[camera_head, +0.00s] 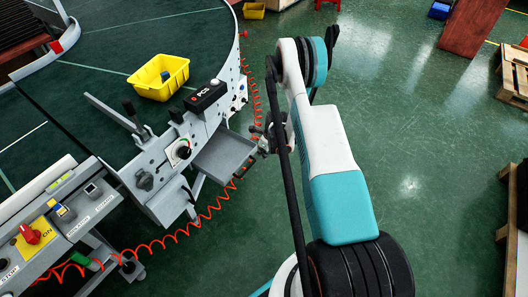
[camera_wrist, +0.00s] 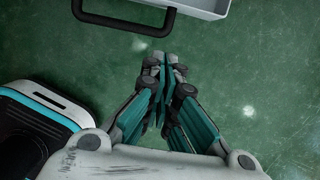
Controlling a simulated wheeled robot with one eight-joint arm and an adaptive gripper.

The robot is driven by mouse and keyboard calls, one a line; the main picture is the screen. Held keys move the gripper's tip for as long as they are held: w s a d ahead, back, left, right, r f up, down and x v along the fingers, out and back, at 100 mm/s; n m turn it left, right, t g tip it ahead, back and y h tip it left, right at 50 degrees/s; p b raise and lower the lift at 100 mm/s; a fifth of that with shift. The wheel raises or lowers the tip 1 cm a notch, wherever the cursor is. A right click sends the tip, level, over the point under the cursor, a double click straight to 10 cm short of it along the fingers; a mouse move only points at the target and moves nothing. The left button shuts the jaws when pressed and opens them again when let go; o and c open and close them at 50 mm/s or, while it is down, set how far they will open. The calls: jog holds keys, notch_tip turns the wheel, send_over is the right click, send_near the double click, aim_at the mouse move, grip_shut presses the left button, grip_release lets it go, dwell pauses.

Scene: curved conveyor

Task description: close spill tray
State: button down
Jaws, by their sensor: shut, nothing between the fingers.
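The spill tray (camera_head: 222,158) is a shallow grey tray sticking out from the side of the conveyor in the head view. Its corner shows at the top of the wrist view (camera_wrist: 205,8), with a dark bar handle (camera_wrist: 128,22) on its front. My gripper (camera_head: 266,140) is beside the tray's outer right end in the head view. In the wrist view my gripper (camera_wrist: 158,62) is shut and empty, with its fingertips a little below the handle and apart from it in the picture.
A yellow bin (camera_head: 158,78) stands on the dark curved conveyor belt (camera_head: 95,60). A coiled orange hose (camera_head: 160,243) runs below the conveyor side. A control panel (camera_head: 50,230) is at lower left. Wooden pallets (camera_head: 515,75) stand at right. Green floor (camera_head: 440,130) is open between.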

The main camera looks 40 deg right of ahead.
aim_at(253, 158)
jog(key=shift+w+a+f+b, duration=0.3)
jog(key=shift+w+f+b, duration=0.2)
jog(key=shift+w+f, duration=0.3)
jog(key=shift+w+a+f+b, duration=0.3)
jog(key=shift+w+f+b, duration=0.15)
jog(key=shift+w+f, duration=0.3)
jog(key=shift+w+a+f+b, duration=0.3)
jog(key=shift+w+f+b, duration=0.3)
jog(key=shift+w, duration=0.3)
